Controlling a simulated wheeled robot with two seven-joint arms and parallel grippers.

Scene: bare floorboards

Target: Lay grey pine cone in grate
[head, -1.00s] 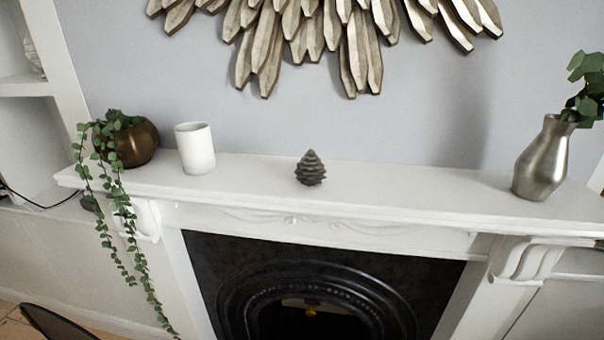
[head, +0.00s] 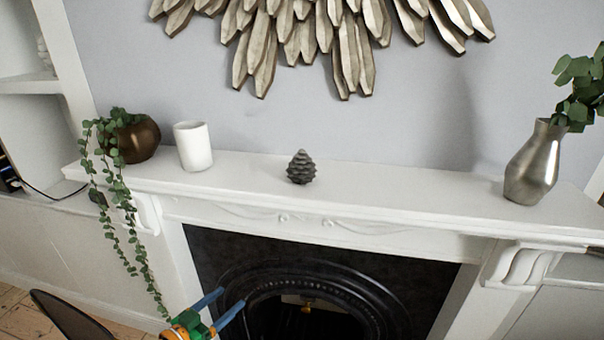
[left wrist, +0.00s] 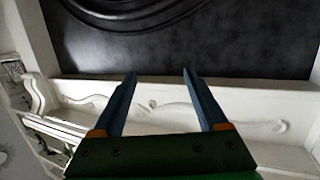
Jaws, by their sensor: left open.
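The grey pine cone (head: 301,167) stands upright on the white mantel shelf, near its middle, in the head view. The grate is the dark opening of the black fireplace (head: 240,246) below the shelf; its inside is mostly in shadow. My left gripper (head: 232,301) is at the bottom of the head view, in front of the fireplace's left side, below and left of the pine cone. It is open and empty. In the left wrist view its two blue fingers (left wrist: 158,78) are spread apart, with the white surround and black fireplace panel beyond. My right gripper is out of view.
On the mantel shelf (head: 400,192) stand a white cup (head: 193,146), a bronze pot (head: 137,140) with a trailing plant, and a silver vase (head: 535,165). A metal wall ornament (head: 345,50) hangs above. The shelf around the pine cone is clear.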

